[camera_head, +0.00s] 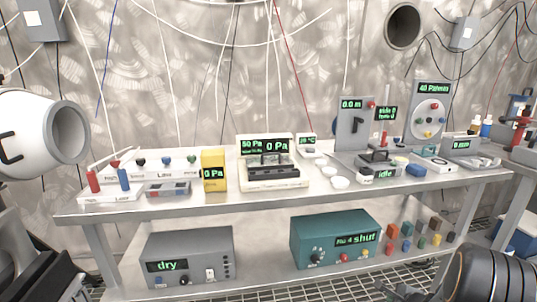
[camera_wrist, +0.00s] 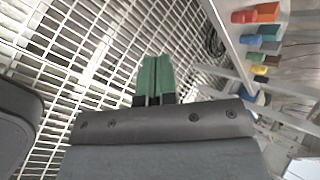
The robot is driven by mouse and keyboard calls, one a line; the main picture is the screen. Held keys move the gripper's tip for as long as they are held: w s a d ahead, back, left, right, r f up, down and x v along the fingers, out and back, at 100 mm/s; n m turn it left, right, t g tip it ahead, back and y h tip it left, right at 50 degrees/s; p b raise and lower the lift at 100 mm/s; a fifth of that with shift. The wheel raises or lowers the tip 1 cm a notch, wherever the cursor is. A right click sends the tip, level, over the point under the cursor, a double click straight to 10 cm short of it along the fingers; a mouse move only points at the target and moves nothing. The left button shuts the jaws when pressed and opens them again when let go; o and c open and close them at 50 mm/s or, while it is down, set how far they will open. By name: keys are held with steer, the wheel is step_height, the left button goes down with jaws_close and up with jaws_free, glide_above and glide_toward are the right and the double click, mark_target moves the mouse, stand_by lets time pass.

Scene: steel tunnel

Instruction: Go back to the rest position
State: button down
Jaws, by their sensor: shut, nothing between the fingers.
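My gripper (camera_wrist: 154,80) shows in the wrist view, with its two green fingers side by side and touching. It is shut with nothing between the fingers. It points over the metal grating floor (camera_wrist: 85,60). In the head view the gripper itself cannot be made out. A dark, ribbed rounded part of my own body shows at the lower right there, in front of the bench.
A steel bench (camera_head: 330,196) carries several instruments, including a yellow meter (camera_head: 213,170). Its lower shelf holds a grey "dry" box (camera_head: 188,256), a teal box (camera_head: 336,239) and several coloured blocks (camera_head: 407,239). The blocks also show in the wrist view (camera_wrist: 262,42).

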steer(key=s+a+r+n+g+y+p, duration=0.1)
steer(key=a+r+n+y+p, duration=0.1)
steer(key=a+r+n+p, duration=0.9)
steer(key=s+a+r+n+g+y+p, duration=0.15)
steer(key=a+r+p, duration=0.45)
steer(key=r, duration=1.1)
steer(key=s+a+r+n+g+h+p, duration=0.1)
steer(key=s+r+n+p, duration=0.2)
steer(key=r, duration=0.4)
steer(key=s+a+r+n+g+h+p, duration=0.1)
steer(key=s+a+r+n+p, duration=0.1)
steer(key=s+r+p, duration=0.4)
steer(key=s+a+r+n+g+h+p, duration=0.1)
steer(key=s+r+n+h+p, duration=0.1)
steer(key=s+r+n+p, duration=0.3)
step_height(320, 180, up, 6)
steer(key=p, duration=0.3)
steer(key=shift+a+f, duration=0.25)
steer(key=shift+a, duration=0.05)
